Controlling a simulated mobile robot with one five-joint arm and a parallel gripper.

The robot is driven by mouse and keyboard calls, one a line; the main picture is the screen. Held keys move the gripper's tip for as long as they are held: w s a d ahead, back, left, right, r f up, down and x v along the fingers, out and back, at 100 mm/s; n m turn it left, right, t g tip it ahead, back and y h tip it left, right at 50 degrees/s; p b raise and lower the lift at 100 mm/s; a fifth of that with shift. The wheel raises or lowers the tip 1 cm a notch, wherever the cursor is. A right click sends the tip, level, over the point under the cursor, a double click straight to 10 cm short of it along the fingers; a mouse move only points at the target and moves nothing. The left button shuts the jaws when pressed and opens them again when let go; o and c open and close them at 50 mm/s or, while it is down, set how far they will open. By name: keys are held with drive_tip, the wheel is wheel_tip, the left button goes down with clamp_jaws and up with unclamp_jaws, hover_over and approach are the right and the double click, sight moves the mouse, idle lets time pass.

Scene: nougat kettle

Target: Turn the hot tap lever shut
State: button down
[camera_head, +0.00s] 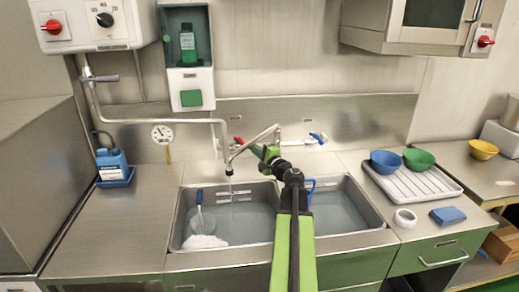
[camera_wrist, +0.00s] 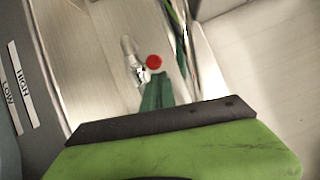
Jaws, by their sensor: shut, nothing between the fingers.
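The hot tap lever (camera_head: 238,142) is the red-marked one at the left of the mixer tap, behind the sink. In the wrist view its red cap (camera_wrist: 154,62) and a pale metal lever (camera_wrist: 130,48) show just beyond my fingertips. My gripper (camera_head: 257,150) reaches over the sink to the tap, a little right of the red lever. It is shut and empty; its green fingers (camera_wrist: 157,92) also show in the wrist view. I cannot tell whether they touch the lever. The spout (camera_head: 234,153) points down over the left basin, and a thin stream (camera_head: 230,187) shows below it.
The blue cold lever (camera_head: 317,137) is at the right of the tap. A pipe (camera_head: 160,121) runs left of the spout, with a gauge (camera_head: 162,134) below it. A drying rack (camera_head: 410,184) with bowls stands right. The left counter (camera_head: 120,230) is mostly clear.

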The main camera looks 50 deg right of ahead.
drive_tip(key=shift+a, duration=0.1)
drive_tip(key=shift+w+a, duration=0.3)
drive_tip(key=shift+a, duration=0.5)
drive_tip(key=shift+w+a, duration=0.3)
drive_tip(key=shift+a, duration=0.5)
